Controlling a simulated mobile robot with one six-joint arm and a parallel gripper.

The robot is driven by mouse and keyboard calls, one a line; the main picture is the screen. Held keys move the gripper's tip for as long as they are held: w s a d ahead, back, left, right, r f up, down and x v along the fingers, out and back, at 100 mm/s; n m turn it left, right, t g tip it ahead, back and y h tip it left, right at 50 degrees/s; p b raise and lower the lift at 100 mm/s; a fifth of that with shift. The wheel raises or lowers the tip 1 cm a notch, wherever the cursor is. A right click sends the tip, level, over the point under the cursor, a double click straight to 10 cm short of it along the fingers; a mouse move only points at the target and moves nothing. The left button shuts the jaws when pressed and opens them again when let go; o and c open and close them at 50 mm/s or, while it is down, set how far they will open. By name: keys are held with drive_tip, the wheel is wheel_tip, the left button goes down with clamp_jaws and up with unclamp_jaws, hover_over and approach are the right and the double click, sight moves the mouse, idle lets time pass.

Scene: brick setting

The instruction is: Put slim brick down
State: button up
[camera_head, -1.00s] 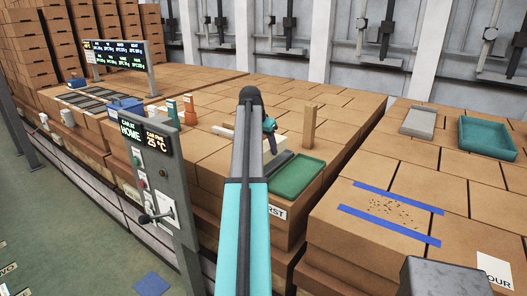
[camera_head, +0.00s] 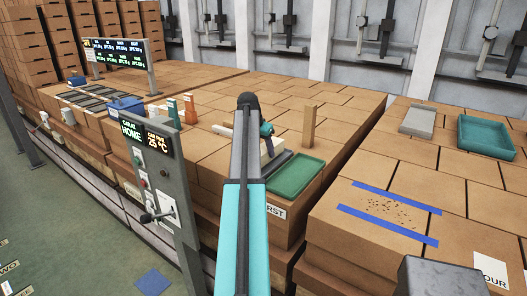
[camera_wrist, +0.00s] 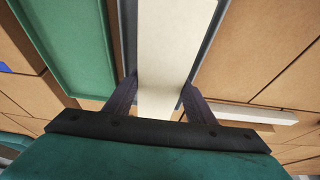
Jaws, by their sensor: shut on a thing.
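A long cream slim brick (camera_wrist: 175,45) is between the two dark fingers of my gripper (camera_wrist: 159,92) in the wrist view. My gripper is shut on it. In the head view my gripper (camera_head: 268,146) is partly hidden behind my own arm, and a pale end of the brick (camera_head: 278,146) shows beside it. The brick is over the narrow grey tray (camera_head: 276,166), whose edges (camera_wrist: 208,38) show on both sides of it in the wrist view. I cannot tell whether the brick touches the tray.
A green tray (camera_head: 297,177) lies right beside the grey one. A tan brick (camera_head: 309,126) stands upright behind them. Another pale bar (camera_head: 222,131) lies left of my arm. A control post (camera_head: 160,190) stands at front left. A grey tray (camera_head: 419,121) and a teal tray (camera_head: 487,137) are far right.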

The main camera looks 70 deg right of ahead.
drive_tip(key=shift+f, duration=0.65)
drive_tip(key=shift+f, duration=0.15)
drive_tip(key=o, duration=1.6)
drive_tip(key=shift+c, duration=0.2)
drive_tip(key=shift+b+v, duration=1.5)
drive_tip(key=shift+v, duration=4.6)
wheel_tip(320, 180, up, 10)
drive_tip(key=p, duration=1)
